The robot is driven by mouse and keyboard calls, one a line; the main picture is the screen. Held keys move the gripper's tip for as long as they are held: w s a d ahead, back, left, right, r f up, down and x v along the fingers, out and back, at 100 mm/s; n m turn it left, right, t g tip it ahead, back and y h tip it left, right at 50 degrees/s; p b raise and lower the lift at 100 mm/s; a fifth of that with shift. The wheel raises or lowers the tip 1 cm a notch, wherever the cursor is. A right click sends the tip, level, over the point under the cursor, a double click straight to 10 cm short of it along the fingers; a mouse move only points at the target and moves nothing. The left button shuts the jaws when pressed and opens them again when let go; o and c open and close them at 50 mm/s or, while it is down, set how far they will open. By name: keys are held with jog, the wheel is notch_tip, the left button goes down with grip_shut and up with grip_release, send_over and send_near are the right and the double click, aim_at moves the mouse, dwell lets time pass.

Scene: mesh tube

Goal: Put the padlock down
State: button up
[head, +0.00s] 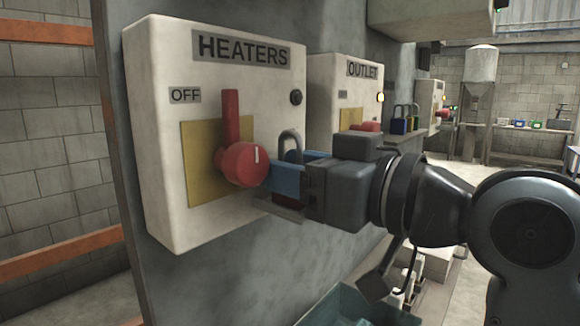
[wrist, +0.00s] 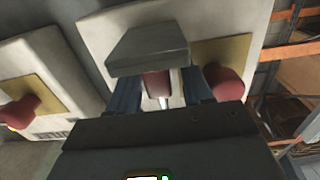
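The padlock has a red body and a grey shackle. In the head view its shackle (head: 290,138) rises above my blue fingers, which hide much of the body. In the wrist view the red body (wrist: 157,86) is between my fingers. My gripper (head: 287,174) is level in front of the HEATERS box, around the padlock. In the wrist view a pale strip shows between the body and the right finger, so my gripper (wrist: 160,98) looks open. A small grey shelf (head: 279,208) is directly below the padlock; the body appears to stand on it, though the contact is partly hidden.
The HEATERS box (head: 160,130) has a red switch (head: 243,163) close left of my fingers, its handle pointing up at OFF. The OUTLET box (head: 330,80) is behind my gripper. Other padlocks (head: 400,124) stand farther right. A teal bin (head: 345,305) is below.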

jog(key=shift+r, duration=0.25)
jog(key=p+v, duration=0.3)
jog(key=v, duration=0.9)
jog(key=shift+f, duration=0.1)
